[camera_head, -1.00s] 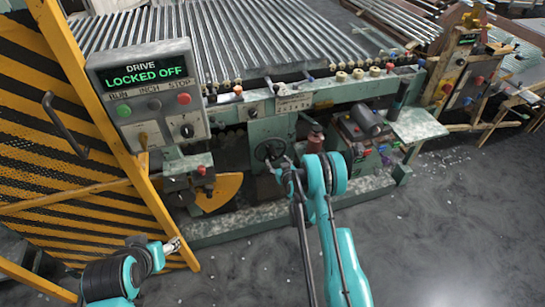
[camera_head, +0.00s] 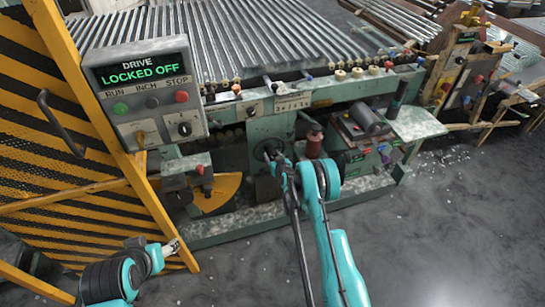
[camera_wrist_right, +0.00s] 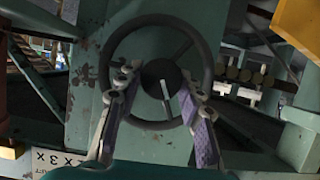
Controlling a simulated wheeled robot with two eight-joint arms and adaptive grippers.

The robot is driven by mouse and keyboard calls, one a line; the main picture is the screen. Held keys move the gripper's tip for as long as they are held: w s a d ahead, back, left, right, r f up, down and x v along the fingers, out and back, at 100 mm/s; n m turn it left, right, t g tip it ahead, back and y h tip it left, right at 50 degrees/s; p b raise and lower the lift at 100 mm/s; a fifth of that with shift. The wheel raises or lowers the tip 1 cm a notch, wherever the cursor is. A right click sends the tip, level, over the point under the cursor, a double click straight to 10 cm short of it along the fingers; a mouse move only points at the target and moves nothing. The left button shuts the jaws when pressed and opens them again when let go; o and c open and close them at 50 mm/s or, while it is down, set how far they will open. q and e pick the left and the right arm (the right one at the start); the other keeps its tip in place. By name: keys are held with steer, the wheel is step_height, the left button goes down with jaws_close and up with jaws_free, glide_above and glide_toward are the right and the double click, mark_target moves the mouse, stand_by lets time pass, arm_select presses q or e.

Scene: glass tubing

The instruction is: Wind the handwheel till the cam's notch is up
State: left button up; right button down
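The dark handwheel (camera_wrist_right: 208,70) fills the middle of the right wrist view, with spokes and a round hub bearing a pale line. In the head view the handwheel (camera_head: 268,149) sits on the green machine front, partly hidden by my right gripper (camera_head: 279,168). In the right wrist view my right gripper (camera_wrist_right: 157,88) has its fingers apart, one either side of the hub, over the rim's opening. Contact with the wheel cannot be told. A yellow sector-shaped plate (camera_head: 220,193) shows left of the wheel; I cannot make out a cam notch. My left gripper (camera_head: 173,246) is low at left, away from the machine.
A control box (camera_head: 145,90) reads "DRIVE LOCKED OFF". A yellow-and-black striped guard (camera_head: 50,150) stands at the left. A reddish-brown post (camera_head: 314,146) and a cluttered side shelf (camera_head: 365,140) are right of the wheel.

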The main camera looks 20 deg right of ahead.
steer(key=shift+d, duration=0.1)
steer(key=shift+d+m+y, duration=0.1)
steer(key=shift+m+y, duration=1.3)
steer(key=shift+m, duration=0.4)
steer(key=c, duration=1)
jaws_free()
steer(key=v, duration=0.7)
steer(key=shift+s, duration=0.25)
